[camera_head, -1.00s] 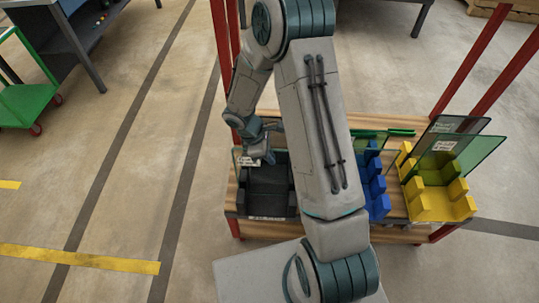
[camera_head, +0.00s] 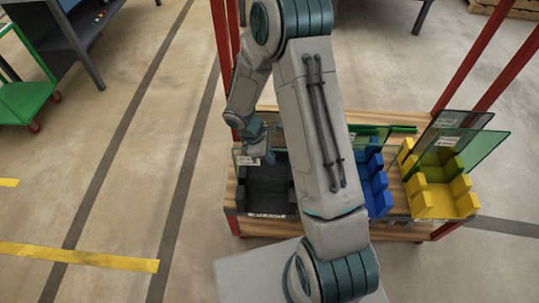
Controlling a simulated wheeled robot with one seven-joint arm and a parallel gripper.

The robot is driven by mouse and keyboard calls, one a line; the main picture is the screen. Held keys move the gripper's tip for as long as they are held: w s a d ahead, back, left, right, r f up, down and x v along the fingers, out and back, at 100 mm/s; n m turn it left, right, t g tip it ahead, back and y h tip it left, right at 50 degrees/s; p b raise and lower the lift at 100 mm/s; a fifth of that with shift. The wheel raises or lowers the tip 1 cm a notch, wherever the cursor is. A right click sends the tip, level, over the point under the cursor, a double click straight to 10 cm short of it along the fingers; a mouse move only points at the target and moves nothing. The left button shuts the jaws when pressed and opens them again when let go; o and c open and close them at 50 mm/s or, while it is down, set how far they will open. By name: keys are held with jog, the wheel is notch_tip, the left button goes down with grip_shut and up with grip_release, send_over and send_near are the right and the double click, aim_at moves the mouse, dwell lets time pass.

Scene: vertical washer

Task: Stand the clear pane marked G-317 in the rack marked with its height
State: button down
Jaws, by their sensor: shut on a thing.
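My gripper (camera_head: 262,150) is at the left end of the bench, just behind and above the black rack (camera_head: 268,183). It is shut on a clear pane, of which only a faint edge and a white label (camera_head: 246,160) show. The label is too small to read. I cannot tell whether the pane touches the rack. The black rack has a marked strip (camera_head: 267,215) on its front, also unreadable. A blue rack (camera_head: 379,192) stands right of my arm, partly hidden by it. A yellow rack (camera_head: 446,197) stands at the right end.
A green-tinted pane (camera_head: 482,147) and a grey pane (camera_head: 460,120) stand at the yellow rack. A green piece (camera_head: 400,129) lies at the back. Red posts (camera_head: 221,45) rise at the bench corners. My arm hides the bench's middle. A green cart (camera_head: 27,104) stands far left.

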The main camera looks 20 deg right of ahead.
jog(key=shift+f+b, duration=0.5)
dwell(0.3)
jog(key=c, duration=1.5)
grip_release()
jog(key=v, duration=1.4)
notch_tip(320, 180, up, 10)
jog(key=p, duration=0.8)
jog(key=shift+f, duration=0.1)
